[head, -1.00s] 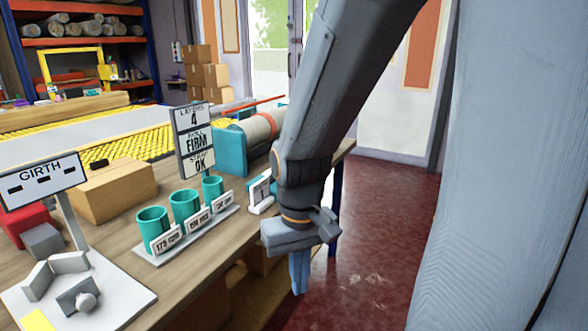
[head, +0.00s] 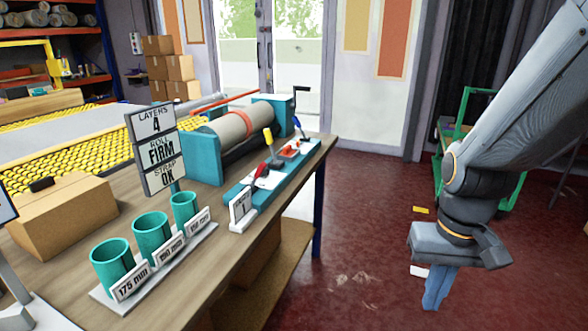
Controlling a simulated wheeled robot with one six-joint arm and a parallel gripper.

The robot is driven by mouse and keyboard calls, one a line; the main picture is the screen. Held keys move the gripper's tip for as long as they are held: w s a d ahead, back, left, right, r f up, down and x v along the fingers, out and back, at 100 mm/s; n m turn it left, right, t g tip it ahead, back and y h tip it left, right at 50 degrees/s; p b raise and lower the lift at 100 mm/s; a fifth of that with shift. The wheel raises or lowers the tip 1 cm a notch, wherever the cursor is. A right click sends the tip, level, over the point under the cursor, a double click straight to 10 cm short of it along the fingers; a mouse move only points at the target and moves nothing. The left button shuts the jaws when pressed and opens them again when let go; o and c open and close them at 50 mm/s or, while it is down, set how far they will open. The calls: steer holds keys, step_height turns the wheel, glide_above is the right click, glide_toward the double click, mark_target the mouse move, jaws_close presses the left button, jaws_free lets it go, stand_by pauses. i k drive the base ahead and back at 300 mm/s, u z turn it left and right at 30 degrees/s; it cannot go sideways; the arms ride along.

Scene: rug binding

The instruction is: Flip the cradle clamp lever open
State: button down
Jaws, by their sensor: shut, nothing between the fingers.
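A teal cradle (head: 203,160) on the bench holds a beige roll (head: 233,128) lying on its side. A long red bar (head: 225,109) runs above the roll, and a black crank handle (head: 299,89) stands at the cradle's far end. I cannot tell for certain which part is the clamp lever. My gripper (head: 436,289) points down over the red floor, right of the bench and well apart from the cradle. Its blue fingers are shut and empty.
A teal tray (head: 247,193) with small tools, one yellow-handled (head: 268,137), lies before the cradle. Three teal cups (head: 151,236), a sign stack (head: 155,150) and a cardboard box (head: 62,215) stand nearer. A green frame (head: 517,184) stands behind my arm. Floor between bench and gripper is mostly clear.

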mark_target(262, 167)
steer(key=i, duration=1.15)
steer(key=u, duration=1.35)
steer(key=k, duration=1.3)
steer(key=u, duration=0.35)
steer(key=i, duration=0.85)
steer(key=z, duration=0.05)
